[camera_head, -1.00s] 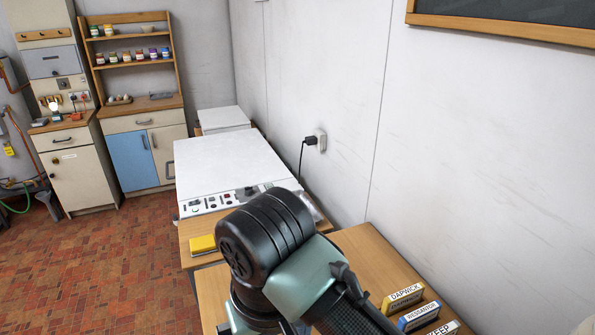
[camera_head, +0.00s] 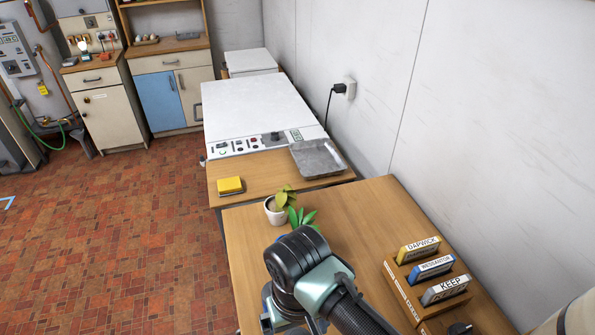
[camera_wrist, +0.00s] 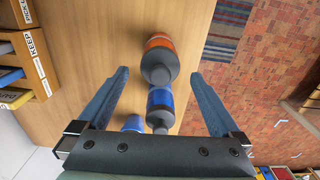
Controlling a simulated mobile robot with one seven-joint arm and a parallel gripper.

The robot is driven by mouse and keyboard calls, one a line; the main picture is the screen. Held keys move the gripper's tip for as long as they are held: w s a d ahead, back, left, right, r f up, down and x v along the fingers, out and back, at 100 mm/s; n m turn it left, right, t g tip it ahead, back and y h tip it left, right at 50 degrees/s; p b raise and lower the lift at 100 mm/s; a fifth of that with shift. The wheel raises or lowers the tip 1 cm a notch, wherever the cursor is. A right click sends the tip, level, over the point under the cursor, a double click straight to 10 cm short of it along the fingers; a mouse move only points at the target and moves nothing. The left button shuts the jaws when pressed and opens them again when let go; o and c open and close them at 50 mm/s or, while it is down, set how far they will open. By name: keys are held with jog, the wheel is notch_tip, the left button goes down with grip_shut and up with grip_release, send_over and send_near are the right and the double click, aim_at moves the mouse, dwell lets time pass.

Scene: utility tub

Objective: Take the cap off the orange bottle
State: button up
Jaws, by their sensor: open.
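In the wrist view the orange bottle (camera_wrist: 159,42) stands on the wooden table, with a dark grey upper part towards me. A blue bottle (camera_wrist: 160,97) with a dark grey end is in line with it, nearer the gripper's base, and partly overlaps it in the picture. My gripper (camera_wrist: 160,73) is open, its two fingers spread to the left and right of the bottles in this view. Nothing is held between them. How far the fingertips are from the bottles is hard to tell. In the head view my arm hides the orange bottle and my gripper.
Another blue object (camera_wrist: 134,122) is beside the blue bottle. A rack of labelled boxes (camera_head: 404,295) stands at the table's right. A potted plant (camera_head: 277,214), grey tray (camera_head: 317,159) and yellow sponge (camera_head: 229,185) lie further back. Bare tabletop (camera_head: 345,222) lies between plant and rack.

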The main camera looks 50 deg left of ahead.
jog(key=shift+f, duration=0.75)
jog(key=c, duration=1.3)
jog(key=shift+r, duration=0.1)
jog(key=shift+c, duration=0.2)
